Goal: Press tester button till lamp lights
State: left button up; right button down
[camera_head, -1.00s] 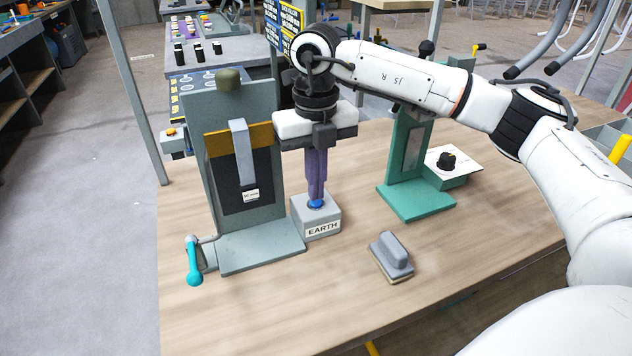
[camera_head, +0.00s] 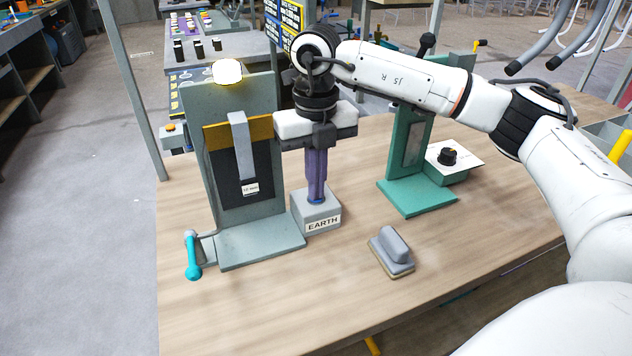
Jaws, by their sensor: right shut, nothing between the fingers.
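The tester is a grey box (camera_head: 325,209) labelled EARTH, with a blue button on top. My right gripper (camera_head: 317,198) points straight down onto the box with its purple fingers shut and empty. The fingertips are on the button and hide most of it; only a thin blue edge shows. The lamp (camera_head: 227,71) on top of the grey upright stand (camera_head: 267,243) glows bright white-yellow. The stand is just left of the box. My left gripper is not in view.
A cyan-handled lever (camera_head: 193,258) sticks out at the stand's left foot. A grey-handled block (camera_head: 392,252) lies to the right on the wooden table (camera_head: 300,305). A green stand (camera_head: 415,197) with a black knob (camera_head: 447,156) is behind it. The table front is clear.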

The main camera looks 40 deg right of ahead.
jog(key=shift+r+p, duration=2.1)
jog(key=shift+r, duration=0.65)
